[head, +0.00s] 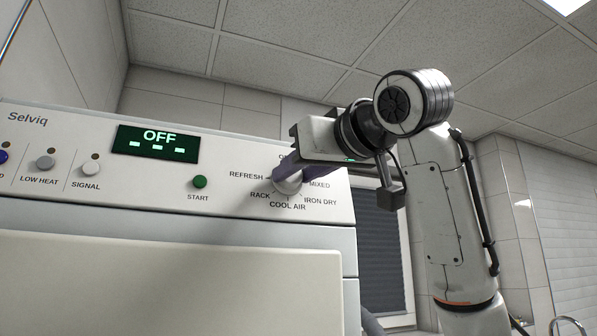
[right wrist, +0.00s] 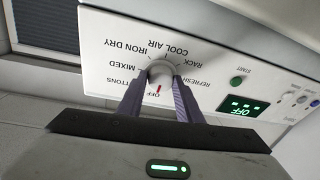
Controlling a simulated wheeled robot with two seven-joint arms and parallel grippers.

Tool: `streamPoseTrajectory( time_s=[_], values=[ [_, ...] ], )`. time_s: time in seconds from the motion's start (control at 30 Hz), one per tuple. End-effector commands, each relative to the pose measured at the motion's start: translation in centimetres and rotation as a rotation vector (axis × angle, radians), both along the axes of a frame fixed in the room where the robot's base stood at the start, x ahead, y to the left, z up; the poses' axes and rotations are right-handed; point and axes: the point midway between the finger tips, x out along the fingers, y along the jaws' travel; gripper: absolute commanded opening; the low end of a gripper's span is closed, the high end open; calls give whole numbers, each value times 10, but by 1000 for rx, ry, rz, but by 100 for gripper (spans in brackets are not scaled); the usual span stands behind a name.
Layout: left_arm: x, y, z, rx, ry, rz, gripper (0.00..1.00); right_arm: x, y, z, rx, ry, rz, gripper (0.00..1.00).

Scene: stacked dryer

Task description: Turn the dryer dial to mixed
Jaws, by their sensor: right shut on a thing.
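The dryer dial (head: 288,185) is a pale round knob on the right part of the white control panel. It also shows in the right wrist view (right wrist: 161,73), upside down, with a red mark facing the OFF label. The MIXED label (head: 319,184) lies to the right of the dial in the head view. My right gripper (right wrist: 157,82) has its two purple fingers shut on the dial, one on each side. In the head view the fingers partly hide the dial and the upper labels. My left gripper is in neither view.
The green display (head: 157,142) reads OFF. A green START button (head: 200,182) sits left of the dial, with several other buttons farther left. A dark window blind (head: 382,240) is right of the dryer, behind my right arm.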

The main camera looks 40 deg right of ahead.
Motion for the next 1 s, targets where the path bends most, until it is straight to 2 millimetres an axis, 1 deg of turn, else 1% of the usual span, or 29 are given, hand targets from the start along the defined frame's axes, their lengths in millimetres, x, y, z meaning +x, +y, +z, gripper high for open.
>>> streamPoseTrajectory(
  time_s=[0.17,0.37,0.7,1.0],
  values=[
    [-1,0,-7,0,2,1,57,0,2,-2,61,-16,-7,10],
    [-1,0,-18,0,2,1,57,0,3,-3,196,-48,-31,10],
    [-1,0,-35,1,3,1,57,1,4,-3,501,-120,-86,10],
    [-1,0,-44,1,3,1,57,1,6,-2,774,-185,-135,10]
  ],
)
